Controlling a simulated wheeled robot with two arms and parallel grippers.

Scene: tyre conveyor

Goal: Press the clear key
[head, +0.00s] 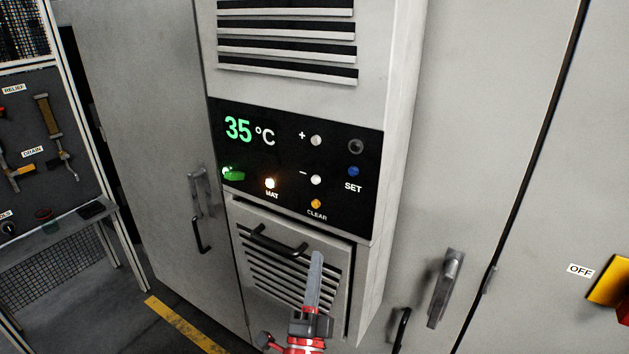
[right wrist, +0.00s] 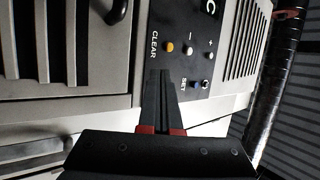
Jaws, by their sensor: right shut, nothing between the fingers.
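The clear key is a small orange button (head: 315,204) at the bottom of a black control panel (head: 290,150), with the word CLEAR under it. The display reads 35 °C. My right gripper (head: 317,256) is shut and empty, its fingertips below the clear key in the head view. In the right wrist view the panel is turned on its side; the orange key (right wrist: 169,47) lies just beyond the fingertips (right wrist: 161,72), with a gap seen between them in the picture. Whether they touch the panel I cannot tell. My left gripper is not in view.
White plus and minus keys (head: 316,180), a blue SET key (head: 353,171) and a lit MAT lamp (head: 270,183) are close by. A louvred door with a black handle (head: 278,243) lies below the panel. A tool board (head: 35,150) stands at the left.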

